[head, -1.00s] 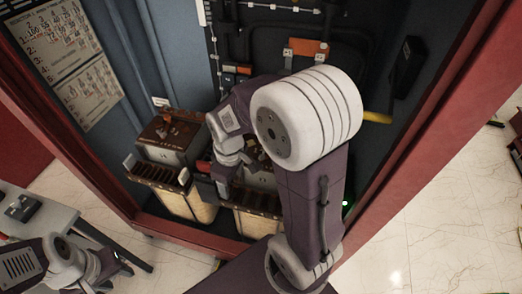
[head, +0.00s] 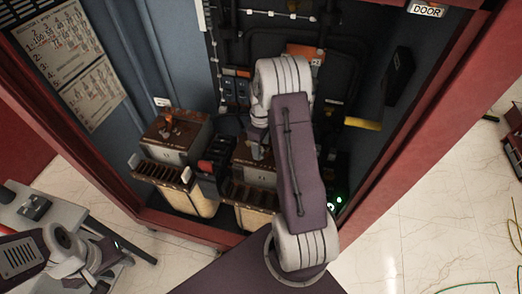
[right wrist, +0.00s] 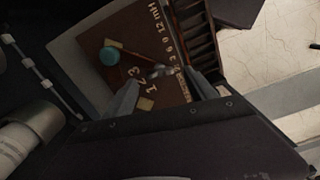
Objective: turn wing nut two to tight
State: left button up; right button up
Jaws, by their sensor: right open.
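My right gripper (right wrist: 165,95) is open in the right wrist view, its two fingers over a brown top plate (right wrist: 88,40) marked 1, 2, 3 and mH values. A small silvery piece (right wrist: 160,70), possibly a wing nut, lies between and just beyond the fingertips; contact cannot be told. A teal round knob (right wrist: 109,56) is left of it. In the head view my right arm reaches over the right boxed unit (head: 258,175), and its fingertips are hidden. The left unit (head: 180,155) has a copper-coloured fitting on top. My left gripper (head: 112,252) is at the lower left, fingers unclear.
A black block with red parts (head: 213,162) stands between the units. Pipes, an orange part and a yellow handle (head: 363,124) line the cabinet back. Red cabinet frames (head: 420,130) bound both sides. A grey table (head: 45,215) is at the left. Marble floor lies outside.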

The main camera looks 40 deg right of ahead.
aim_at(261, 155)
notch_tip(261, 155, down, 3)
jog(key=shift+d+r, duration=0.1)
jog(key=shift+r, duration=0.05)
jog(key=shift+f, duration=0.25)
jog(key=shift+c, duration=0.3)
jog(key=c, duration=1.3)
